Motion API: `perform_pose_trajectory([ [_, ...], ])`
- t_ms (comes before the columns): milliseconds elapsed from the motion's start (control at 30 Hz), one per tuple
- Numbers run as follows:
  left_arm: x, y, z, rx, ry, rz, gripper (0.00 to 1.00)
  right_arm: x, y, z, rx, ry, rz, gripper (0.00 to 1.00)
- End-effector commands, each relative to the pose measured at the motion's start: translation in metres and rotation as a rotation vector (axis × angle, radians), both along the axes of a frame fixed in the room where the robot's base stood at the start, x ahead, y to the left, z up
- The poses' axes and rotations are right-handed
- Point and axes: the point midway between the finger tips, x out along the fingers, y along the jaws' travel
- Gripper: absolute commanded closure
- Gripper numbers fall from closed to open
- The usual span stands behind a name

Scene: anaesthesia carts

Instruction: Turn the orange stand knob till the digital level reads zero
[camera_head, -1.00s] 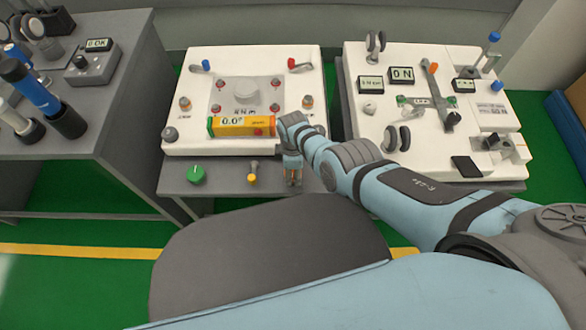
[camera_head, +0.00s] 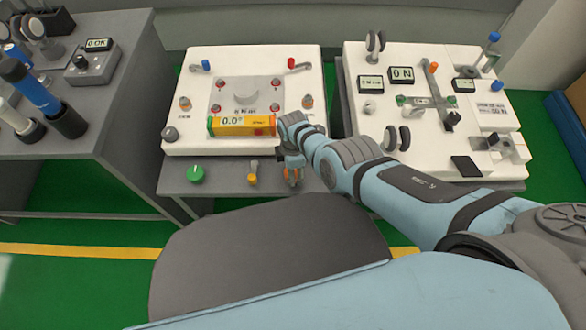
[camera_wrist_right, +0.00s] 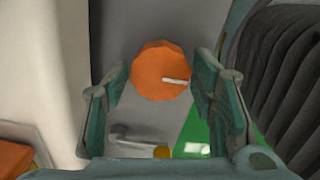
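The orange knob (camera_head: 293,176) is at the front of the left white bench, partly hidden by my right gripper (camera_head: 293,172). In the right wrist view the orange knob (camera_wrist_right: 162,71), with a white mark pointing right, shows between the two separated fingers of my right gripper (camera_wrist_right: 157,92). A gap shows at its left; the right finger looks very close, and contact cannot be told. The yellow digital level (camera_head: 243,125) lies across the front of the white plate, and its display reads 0.0°. My left gripper is out of view.
A green knob (camera_head: 196,175) and a small yellow knob (camera_head: 252,180) are left of the orange knob on the grey front ledge (camera_head: 224,185). A second white bench with fittings (camera_head: 372,150) stands to the right. A grey table (camera_head: 120,120) is at the left.

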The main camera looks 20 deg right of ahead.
Motion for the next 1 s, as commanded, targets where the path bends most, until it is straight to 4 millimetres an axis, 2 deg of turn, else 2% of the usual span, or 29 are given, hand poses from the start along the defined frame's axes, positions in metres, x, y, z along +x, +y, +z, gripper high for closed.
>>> perform_pose_trajectory([
  [367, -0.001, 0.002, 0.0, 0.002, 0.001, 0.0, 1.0, 0.0, 0.001, 0.0, 0.001, 0.0, 0.0, 0.34],
  [567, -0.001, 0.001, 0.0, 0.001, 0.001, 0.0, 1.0, 0.003, 0.002, 0.011, 0.001, -0.003, 0.002, 0.34],
  [700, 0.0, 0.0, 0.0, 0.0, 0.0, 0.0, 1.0, -0.001, 0.001, 0.03, 0.004, -0.002, -0.001, 0.34],
  [900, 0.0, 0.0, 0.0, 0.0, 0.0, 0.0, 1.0, 0.0, 0.001, 0.088, 0.002, -0.003, -0.001, 0.34],
  [1000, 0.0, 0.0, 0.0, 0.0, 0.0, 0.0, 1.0, 0.0, 0.001, 0.108, 0.002, -0.001, 0.0, 0.34],
])
